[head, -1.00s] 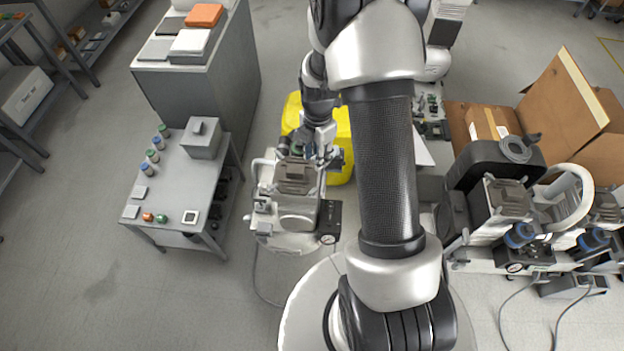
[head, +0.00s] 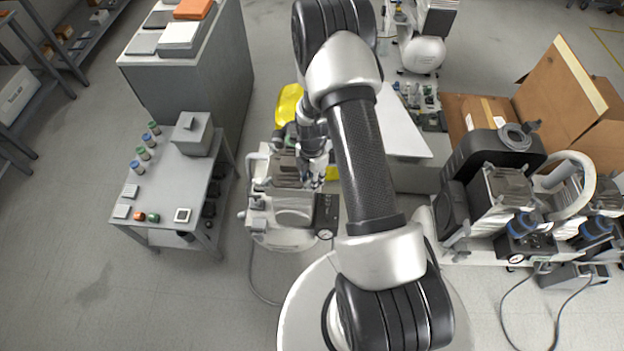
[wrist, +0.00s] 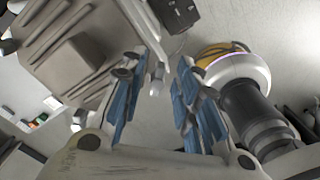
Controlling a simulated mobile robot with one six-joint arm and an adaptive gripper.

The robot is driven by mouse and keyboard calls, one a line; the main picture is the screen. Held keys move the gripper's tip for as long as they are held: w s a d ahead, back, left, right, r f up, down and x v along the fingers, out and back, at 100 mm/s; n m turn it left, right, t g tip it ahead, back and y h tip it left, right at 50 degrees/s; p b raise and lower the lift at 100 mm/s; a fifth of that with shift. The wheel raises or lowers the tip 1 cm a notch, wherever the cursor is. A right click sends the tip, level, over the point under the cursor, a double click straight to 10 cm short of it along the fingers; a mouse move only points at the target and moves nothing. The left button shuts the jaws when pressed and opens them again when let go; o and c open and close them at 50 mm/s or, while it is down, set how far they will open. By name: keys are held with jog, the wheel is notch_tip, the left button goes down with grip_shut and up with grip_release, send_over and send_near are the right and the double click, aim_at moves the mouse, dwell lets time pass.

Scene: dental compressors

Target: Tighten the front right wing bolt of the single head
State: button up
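The single-head compressor (head: 290,212) stands on the floor left of my arm in the head view. Its grey finned head fills the upper left of the wrist view (wrist: 80,45). My gripper (wrist: 163,68) is open, with its blue-padded fingers apart, beside the head's edge. In the head view my gripper (head: 313,170) is over the back right part of the compressor. A small pale metal piece, possibly a wing bolt (wrist: 157,82), shows between the fingers. I cannot tell whether the fingers touch it. The other bolts are too small to make out.
A small grey table (head: 165,208) with jars and small parts stands to the left. A yellow container (head: 289,104) is behind the compressor. Larger compressors (head: 505,200) and an open cardboard box (head: 565,85) stand to the right. The floor at front left is clear.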

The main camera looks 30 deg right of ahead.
jog(key=shift+f, duration=0.25)
jog(key=shift+c, duration=0.5)
grip_shut()
